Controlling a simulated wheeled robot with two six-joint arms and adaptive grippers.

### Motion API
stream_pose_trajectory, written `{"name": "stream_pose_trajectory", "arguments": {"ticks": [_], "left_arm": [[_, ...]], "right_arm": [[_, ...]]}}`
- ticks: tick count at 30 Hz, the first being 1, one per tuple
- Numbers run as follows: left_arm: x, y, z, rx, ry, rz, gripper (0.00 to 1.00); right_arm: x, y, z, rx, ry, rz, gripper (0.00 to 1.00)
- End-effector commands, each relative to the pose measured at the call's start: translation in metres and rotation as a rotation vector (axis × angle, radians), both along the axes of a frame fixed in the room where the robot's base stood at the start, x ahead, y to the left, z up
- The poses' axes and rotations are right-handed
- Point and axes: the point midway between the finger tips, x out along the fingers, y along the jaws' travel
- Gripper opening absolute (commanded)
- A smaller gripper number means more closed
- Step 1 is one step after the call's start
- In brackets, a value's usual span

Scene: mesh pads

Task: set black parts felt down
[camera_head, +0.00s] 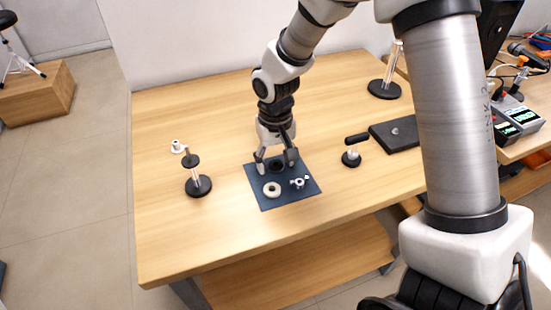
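A dark blue felt mat (267,203) lies on the wooden table. A black ring-shaped part (277,168) is at the back of the felt, partly hidden by my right gripper. A white ring (271,189) lies in front of it. A small silver part (299,183) lies on the right side of the felt. My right gripper (276,164) points down over the back of the felt. Its fingers are spread on either side of the black part and look apart from it. My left gripper is not in view.
The table's front left is clear.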

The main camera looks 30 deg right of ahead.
Motion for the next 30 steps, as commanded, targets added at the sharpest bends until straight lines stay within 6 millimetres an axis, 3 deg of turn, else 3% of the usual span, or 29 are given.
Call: {"name": "stream_pose_trajectory", "arguments": {"ticks": [10, 22, 25, 30], "left_arm": [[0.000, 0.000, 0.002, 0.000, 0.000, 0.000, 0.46], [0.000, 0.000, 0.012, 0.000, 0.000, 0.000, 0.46], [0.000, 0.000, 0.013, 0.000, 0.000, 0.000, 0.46], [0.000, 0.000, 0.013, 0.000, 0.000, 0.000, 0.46]], "right_arm": [[0.001, 0.000, 0.009, -0.001, -0.003, 0.000, 0.61], [0.001, 0.000, 0.103, 0.000, -0.005, 0.000, 0.61], [0.001, 0.000, 0.118, -0.001, -0.003, -0.001, 0.61], [0.001, 0.000, 0.125, -0.001, 0.000, 0.000, 0.61]]}}
